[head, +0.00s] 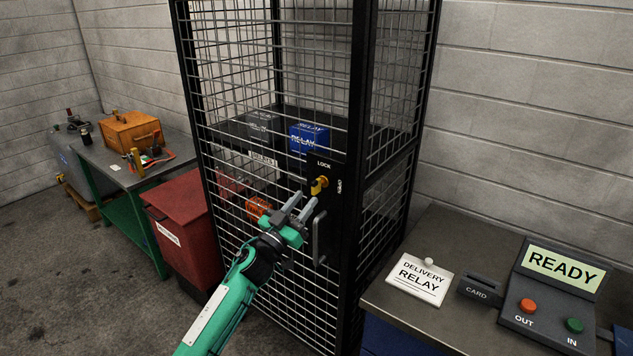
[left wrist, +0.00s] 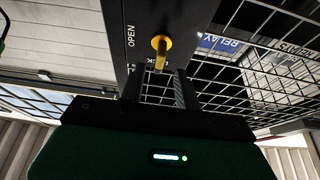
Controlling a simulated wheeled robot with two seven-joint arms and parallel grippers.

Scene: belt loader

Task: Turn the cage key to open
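The yellow cage key (head: 320,184) sits in a black lock plate (head: 328,169) on the cage door, with LOCK printed above it and OPEN to its right. In the left wrist view the key (left wrist: 161,48) points toward the LOCK word and partly covers it. OPEN is on the left of that view. My left gripper (head: 305,205) is just below and in front of the key. In the left wrist view its two fingers (left wrist: 159,88) are spread with empty space between them, and the key stands beyond their tips. My right gripper is not in view.
The mesh cage (head: 354,110) holds a blue relay box (head: 309,137) and a dark grey box. A vertical door handle (head: 319,240) is beside my gripper. A red bin (head: 184,225) stands left. A table with a READY console (head: 553,290) is at right.

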